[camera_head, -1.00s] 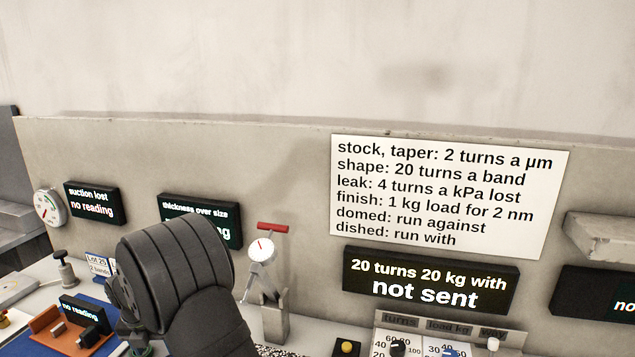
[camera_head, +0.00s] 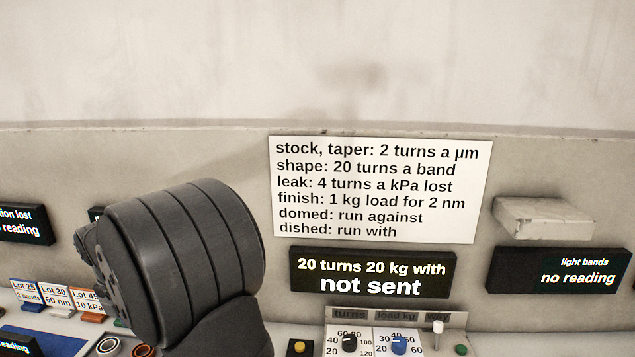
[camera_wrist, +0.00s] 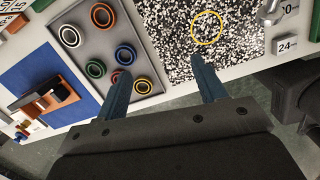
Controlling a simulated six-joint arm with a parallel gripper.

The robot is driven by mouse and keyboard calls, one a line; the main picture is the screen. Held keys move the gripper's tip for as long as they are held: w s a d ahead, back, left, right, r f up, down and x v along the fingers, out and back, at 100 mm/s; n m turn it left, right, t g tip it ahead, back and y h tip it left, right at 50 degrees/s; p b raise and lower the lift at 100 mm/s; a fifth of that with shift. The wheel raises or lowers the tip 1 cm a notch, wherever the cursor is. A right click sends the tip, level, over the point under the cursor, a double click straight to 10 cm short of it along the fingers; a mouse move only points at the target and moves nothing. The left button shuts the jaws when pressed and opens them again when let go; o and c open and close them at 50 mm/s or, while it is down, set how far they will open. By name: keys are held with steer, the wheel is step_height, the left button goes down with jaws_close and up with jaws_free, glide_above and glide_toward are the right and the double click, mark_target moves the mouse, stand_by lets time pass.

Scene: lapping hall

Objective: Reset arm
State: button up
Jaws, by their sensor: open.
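My gripper (camera_wrist: 158,88) shows in the wrist view with its two dark blue fingers spread apart and nothing between them. It is above the front part of the bench, between a grey tray (camera_wrist: 138,48) of coloured rings and a black-and-white speckled surface (camera_wrist: 170,22). A yellow ring (camera_wrist: 207,27) lies on the speckled surface, beyond the right finger. In the head view my dark arm covers part of the bench and back panel, and the fingers are hidden.
A display (camera_head: 372,274) reads "20 turns 20 kg with, not sent". Below it are a black knob (camera_head: 349,343), a blue knob (camera_head: 399,345) and a white-topped lever (camera_head: 437,330). Lot cards (camera_head: 56,298) stand at left. An orange-brown holder (camera_wrist: 52,98) lies on a blue mat (camera_wrist: 75,112).

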steer(key=s+d+r+m+h, duration=0.1)
steer(key=s+d+r+m, duration=0.1)
steer(key=d+r+m, duration=0.7)
step_height(320, 180, down, 6)
steer(key=n, duration=0.1)
steer(key=shift+d+f+n, duration=0.2)
steer(key=shift+d+n, duration=0.2)
steer(key=shift+d, duration=0.05)
